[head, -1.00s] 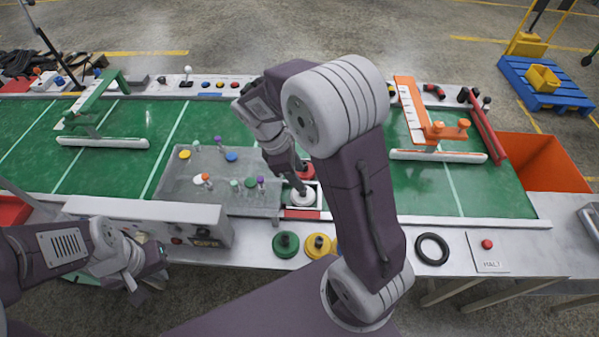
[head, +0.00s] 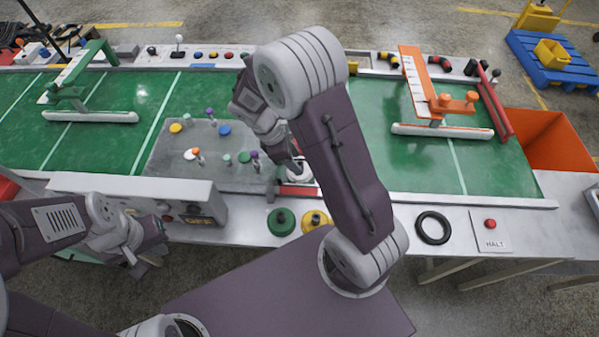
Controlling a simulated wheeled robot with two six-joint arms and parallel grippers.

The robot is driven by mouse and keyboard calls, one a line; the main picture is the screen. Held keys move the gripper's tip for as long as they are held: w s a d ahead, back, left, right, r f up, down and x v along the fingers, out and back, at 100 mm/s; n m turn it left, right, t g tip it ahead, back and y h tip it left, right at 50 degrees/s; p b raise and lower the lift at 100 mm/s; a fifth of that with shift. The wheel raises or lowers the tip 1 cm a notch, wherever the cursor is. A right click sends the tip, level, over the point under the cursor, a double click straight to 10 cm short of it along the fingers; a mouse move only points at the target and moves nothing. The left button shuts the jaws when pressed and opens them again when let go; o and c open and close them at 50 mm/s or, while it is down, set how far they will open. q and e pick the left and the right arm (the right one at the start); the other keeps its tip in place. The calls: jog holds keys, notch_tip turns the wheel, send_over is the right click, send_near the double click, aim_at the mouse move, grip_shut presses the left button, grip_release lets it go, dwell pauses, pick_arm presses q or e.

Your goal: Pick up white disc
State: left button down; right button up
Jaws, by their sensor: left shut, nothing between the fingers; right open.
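A white disc (head: 299,172) sits in a small white-framed slot at the front edge of the green belt, partly hidden by my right arm. My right gripper (head: 291,163) points down at the disc from above left, its fingers open at the disc's raised middle. I cannot tell whether they touch it. A smaller white disc (head: 190,154) with an orange peg beside it lies on the grey plate. My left gripper (head: 140,264) is shut and empty, low at the left in front of the control box.
The grey plate (head: 168,165) with several coloured discs and pegs is left of the slot. A green knobbed disc (head: 281,221), a yellow one (head: 314,220), a black ring (head: 433,228) and a HALT button (head: 490,224) lie along the front ledge. An orange bin (head: 550,140) stands at the right.

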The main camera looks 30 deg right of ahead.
aim_at(301, 166)
jog(key=x, duration=0.2)
jog(key=shift+w+d+f, duration=0.1)
jog(key=shift+d+f, duration=0.15)
jog(key=shift+f, duration=0.15)
jog(key=shift+r, duration=0.1)
jog(key=shift+c, duration=0.7)
grip_shut()
jog(key=shift+r, duration=0.1)
jog(key=shift+r, duration=0.4)
jog(key=r, duration=0.2)
jog(key=s+r+p, duration=0.1)
jog(key=r, duration=0.1)
jog(key=shift+d, duration=0.15)
jog(key=s+d+r, duration=0.2)
jog(key=s+r, duration=0.1)
jog(key=s, duration=0.2)
jog(key=s+d+r+p, duration=0.1)
jog(key=s+r, duration=0.2)
jog(key=s, duration=0.2)
jog(key=shift+d, duration=0.4)
